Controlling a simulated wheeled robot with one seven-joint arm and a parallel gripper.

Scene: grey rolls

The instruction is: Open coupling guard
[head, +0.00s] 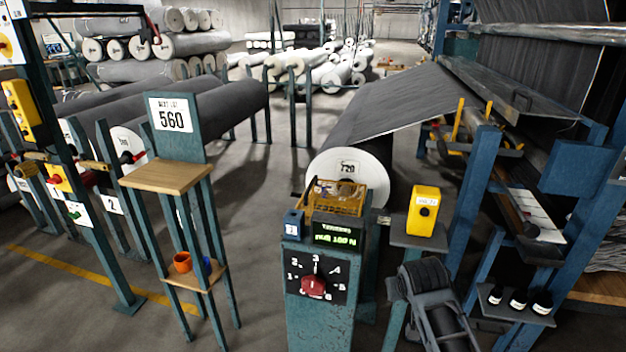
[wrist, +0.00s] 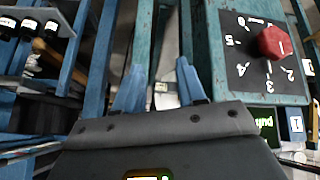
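The coupling guard looks to be the yellow mesh cage (head: 336,198) on top of the teal console (head: 318,325), in front of the end of the big grey roll (head: 352,170). It appears lowered; what lies under it is mostly hidden. The guard is not clear in the wrist view. My gripper (wrist: 158,66) shows two blue fingers spread apart with nothing between them. In the head view my dark arm is at the lower right, below and right of the guard, apart from it. The fingers cannot be made out there.
The console carries a red knob (head: 313,286) on a numbered dial, also in the wrist view (wrist: 275,42), and a green-lit display (head: 336,239). A yellow box (head: 423,211) stands on a post right of the guard. A wooden-topped stand (head: 166,176) is left, with floor between.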

